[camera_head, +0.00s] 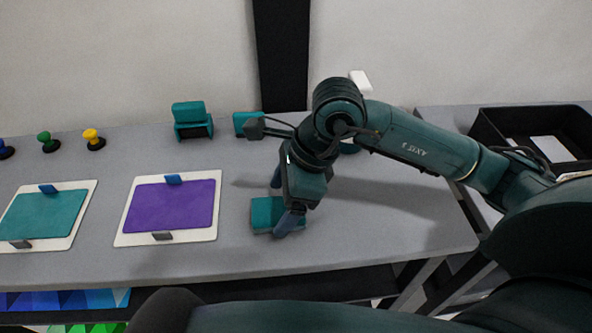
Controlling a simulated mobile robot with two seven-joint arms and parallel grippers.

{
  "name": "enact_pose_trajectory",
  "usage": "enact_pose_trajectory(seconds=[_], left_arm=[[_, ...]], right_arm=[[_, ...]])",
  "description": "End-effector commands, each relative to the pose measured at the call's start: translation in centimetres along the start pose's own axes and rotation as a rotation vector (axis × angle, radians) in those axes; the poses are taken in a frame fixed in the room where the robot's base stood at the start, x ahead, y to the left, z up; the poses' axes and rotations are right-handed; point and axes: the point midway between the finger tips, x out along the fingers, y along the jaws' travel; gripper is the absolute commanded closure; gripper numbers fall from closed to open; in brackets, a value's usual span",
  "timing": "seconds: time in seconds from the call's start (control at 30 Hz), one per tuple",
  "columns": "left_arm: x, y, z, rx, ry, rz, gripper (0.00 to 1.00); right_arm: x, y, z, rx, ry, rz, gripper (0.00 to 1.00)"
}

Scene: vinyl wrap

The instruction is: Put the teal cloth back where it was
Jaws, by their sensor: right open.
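The teal cloth (265,214) looks like a small thick teal pad lying flat on the grey table, right of the purple panel. My right gripper (281,204) points down at the pad, its jaws open. One finger is at the pad's far side and the other at its near right edge. The gripper covers part of the pad, and I cannot tell whether the fingers touch it. My left gripper is not in view.
White boards with a teal panel (46,215) and a purple panel (173,205) lie left on the table (380,235). A teal holder (191,120), another teal item (245,122) and coloured knobs (91,138) stand behind. A black bin (500,127) is at right.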

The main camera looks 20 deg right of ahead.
Motion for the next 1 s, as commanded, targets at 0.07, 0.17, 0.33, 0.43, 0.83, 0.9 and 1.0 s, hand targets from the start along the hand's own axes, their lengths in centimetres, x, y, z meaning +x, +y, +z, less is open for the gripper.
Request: enact_pose_trajectory(seconds=[0.07, 0.17, 0.33, 0.43, 0.83, 0.9, 1.0], left_arm=[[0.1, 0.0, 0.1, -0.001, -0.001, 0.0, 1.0], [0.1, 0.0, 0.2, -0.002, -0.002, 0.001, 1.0], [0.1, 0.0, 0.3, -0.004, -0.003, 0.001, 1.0], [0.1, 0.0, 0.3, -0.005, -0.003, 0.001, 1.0], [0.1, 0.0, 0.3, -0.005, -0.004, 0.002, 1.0], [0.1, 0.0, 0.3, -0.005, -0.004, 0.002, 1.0], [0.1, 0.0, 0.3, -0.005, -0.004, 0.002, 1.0]], right_arm=[[-1.6, -0.1, 0.0, -0.001, 0.001, -0.006, 0.2], [-3.9, -0.1, 0.0, -0.002, 0.001, -0.007, 0.2], [-7.5, -0.1, 0.0, -0.002, 0.001, -0.006, 0.2], [-9.1, -0.1, 0.0, -0.001, 0.001, -0.004, 0.2], [-10.9, 0.1, -0.1, -0.001, 0.003, 0.001, 0.2], [-10.9, 0.1, -0.1, -0.001, 0.003, 0.0, 0.2], [-10.9, 0.1, -0.1, -0.001, 0.002, 0.0, 0.2]])
